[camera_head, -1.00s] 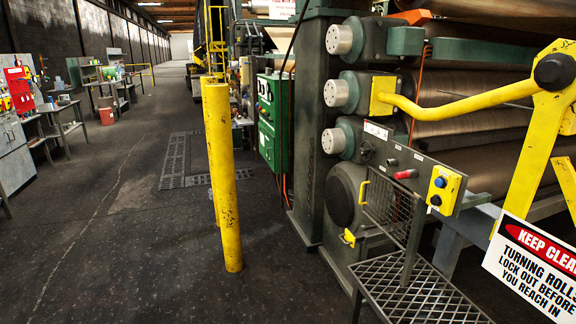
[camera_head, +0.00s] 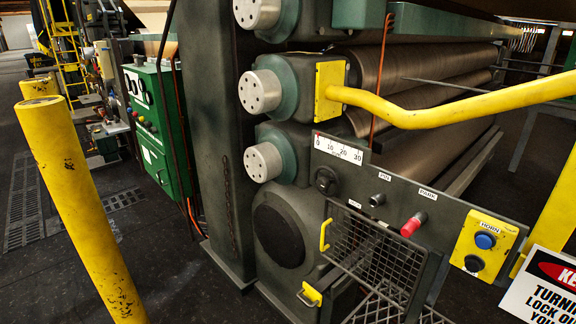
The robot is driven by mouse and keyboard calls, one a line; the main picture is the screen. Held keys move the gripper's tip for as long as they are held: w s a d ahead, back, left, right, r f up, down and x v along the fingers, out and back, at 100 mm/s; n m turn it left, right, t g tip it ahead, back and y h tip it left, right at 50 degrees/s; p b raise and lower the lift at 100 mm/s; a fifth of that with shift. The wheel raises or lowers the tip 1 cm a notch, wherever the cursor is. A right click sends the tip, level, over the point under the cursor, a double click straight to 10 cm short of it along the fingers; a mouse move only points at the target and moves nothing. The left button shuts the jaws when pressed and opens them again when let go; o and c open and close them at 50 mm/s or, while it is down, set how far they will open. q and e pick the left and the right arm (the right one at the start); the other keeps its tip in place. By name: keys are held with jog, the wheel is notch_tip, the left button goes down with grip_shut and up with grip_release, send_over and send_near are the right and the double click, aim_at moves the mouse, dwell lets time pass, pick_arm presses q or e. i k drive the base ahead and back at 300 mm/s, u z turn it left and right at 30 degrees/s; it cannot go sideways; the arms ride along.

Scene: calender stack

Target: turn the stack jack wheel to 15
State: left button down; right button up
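A grey control panel (camera_head: 350,185) stands at the front of the roll stack. Its white scale (camera_head: 338,150) is marked 0, 10, 20 and 30, with a small red mark at the 0 end. A round black hub or knob (camera_head: 326,181) sits below the scale; I cannot tell if it is the stack jack wheel, and no wheel is clearly labelled as such. To its right are a dark fitting labelled PIN (camera_head: 377,199) and a red grip (camera_head: 413,224) under a partly legible label. Neither of my grippers is in view.
A yellow rail (camera_head: 450,105) crosses in front of the rolls. A mesh guard (camera_head: 375,255) with a yellow handle hangs below the panel. A HORN box (camera_head: 484,245) and a warning sign (camera_head: 540,290) are at right. A yellow post (camera_head: 75,200) stands left; floor beside it is open.

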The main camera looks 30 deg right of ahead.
aim_at(323, 182)
jog(key=z, duration=0.05)
jog(key=i, duration=2)
jog(key=z, duration=0.8)
